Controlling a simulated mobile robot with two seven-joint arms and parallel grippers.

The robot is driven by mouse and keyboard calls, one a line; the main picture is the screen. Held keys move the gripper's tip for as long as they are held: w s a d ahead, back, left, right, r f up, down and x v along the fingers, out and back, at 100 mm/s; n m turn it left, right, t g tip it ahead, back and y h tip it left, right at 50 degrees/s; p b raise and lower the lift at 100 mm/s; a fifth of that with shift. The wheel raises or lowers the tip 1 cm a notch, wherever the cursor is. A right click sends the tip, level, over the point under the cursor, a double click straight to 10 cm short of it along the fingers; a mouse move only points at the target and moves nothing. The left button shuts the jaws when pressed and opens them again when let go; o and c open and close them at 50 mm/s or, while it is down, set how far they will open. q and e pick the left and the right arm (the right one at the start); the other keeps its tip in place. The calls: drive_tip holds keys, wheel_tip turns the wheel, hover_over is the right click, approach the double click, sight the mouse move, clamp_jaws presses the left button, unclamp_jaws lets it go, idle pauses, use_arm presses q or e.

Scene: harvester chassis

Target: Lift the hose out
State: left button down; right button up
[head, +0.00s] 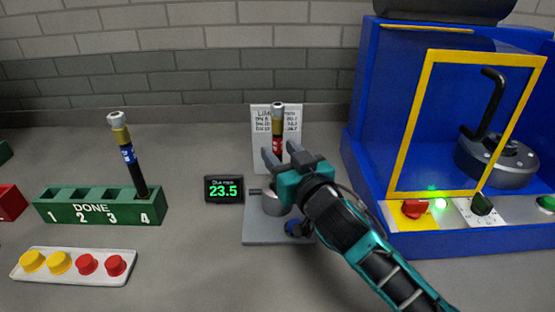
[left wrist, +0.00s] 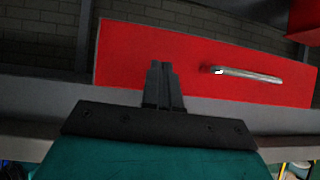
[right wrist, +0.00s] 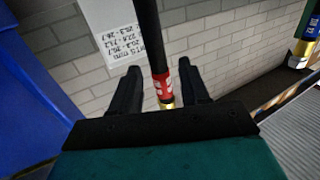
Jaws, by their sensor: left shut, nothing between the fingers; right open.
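My left gripper (left wrist: 160,72) is shut and empty, in front of a red panel with a metal handle (left wrist: 245,74). It is outside the head view.
A display (head: 223,190) reads 23.5. The green DONE rack (head: 70,212) holds a blue-banded hose (head: 128,155) in slot 4. A tray of yellow and red caps (head: 35,274) lies in front. A blue machine with a yellow frame (head: 395,240) stands right. A limits sheet (head: 260,112) is behind.

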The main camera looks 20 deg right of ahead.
drive_tip(key=shift+w+a, duration=0.15)
drive_tip(key=shift+w, duration=0.9)
clamp_jaws()
